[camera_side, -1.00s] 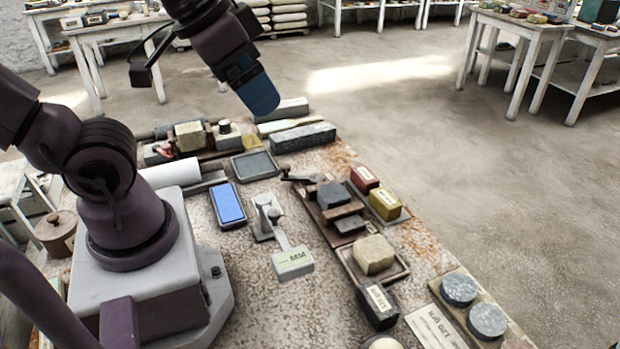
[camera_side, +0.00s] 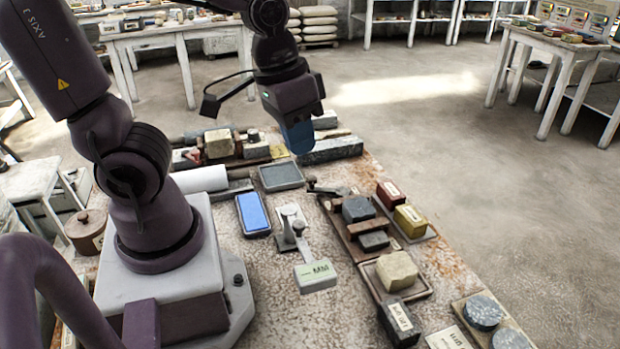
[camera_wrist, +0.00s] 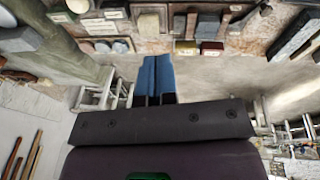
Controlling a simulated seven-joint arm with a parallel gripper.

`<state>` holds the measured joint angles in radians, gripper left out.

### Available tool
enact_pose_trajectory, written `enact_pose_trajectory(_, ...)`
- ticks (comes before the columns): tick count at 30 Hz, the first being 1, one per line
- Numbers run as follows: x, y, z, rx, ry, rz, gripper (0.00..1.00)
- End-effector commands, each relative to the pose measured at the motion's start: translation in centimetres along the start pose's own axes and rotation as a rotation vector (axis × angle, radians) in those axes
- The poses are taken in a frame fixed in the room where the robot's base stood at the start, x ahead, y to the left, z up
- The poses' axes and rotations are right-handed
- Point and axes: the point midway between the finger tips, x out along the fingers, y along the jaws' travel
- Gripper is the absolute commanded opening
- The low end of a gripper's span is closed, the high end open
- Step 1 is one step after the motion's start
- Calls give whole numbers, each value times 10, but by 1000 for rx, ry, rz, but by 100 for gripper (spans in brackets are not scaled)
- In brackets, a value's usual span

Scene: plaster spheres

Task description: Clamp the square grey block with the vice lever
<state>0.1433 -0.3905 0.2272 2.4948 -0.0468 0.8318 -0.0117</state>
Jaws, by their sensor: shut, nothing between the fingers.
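The square grey block (camera_side: 358,208) sits on a long wooden vice base (camera_side: 345,233), behind a brown wooden bar (camera_side: 367,226). A dark lever (camera_side: 325,189) lies at the far end of the base, pointing left. A second, smaller dark grey block (camera_side: 374,241) is in front of the bar. My gripper (camera_side: 297,138) has blue fingers, shut and empty, above the table behind and left of the vice.
A red block (camera_side: 388,192) and a yellow block (camera_side: 410,221) stand right of the vice. A pale block (camera_side: 397,270) sits on a tray in front. A blue pad (camera_side: 252,214) and a metal stand (camera_side: 290,222) are to the left. A long grey stone (camera_side: 332,149) lies behind.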

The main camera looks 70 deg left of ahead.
Motion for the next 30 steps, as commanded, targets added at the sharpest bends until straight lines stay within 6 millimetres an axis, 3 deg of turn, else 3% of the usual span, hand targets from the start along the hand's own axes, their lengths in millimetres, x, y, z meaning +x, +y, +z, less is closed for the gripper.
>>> enact_pose_trajectory(9,81,-51,-7,-362,-118,-78,0)
enact_pose_trajectory(14,108,-93,-8,-552,-74,-200,0)
enact_pose_trajectory(18,116,-133,-12,-702,30,-309,0)
enact_pose_trajectory(20,113,-144,-18,-750,89,-327,0)
enact_pose_trajectory(30,110,-149,-29,-788,171,-329,0)
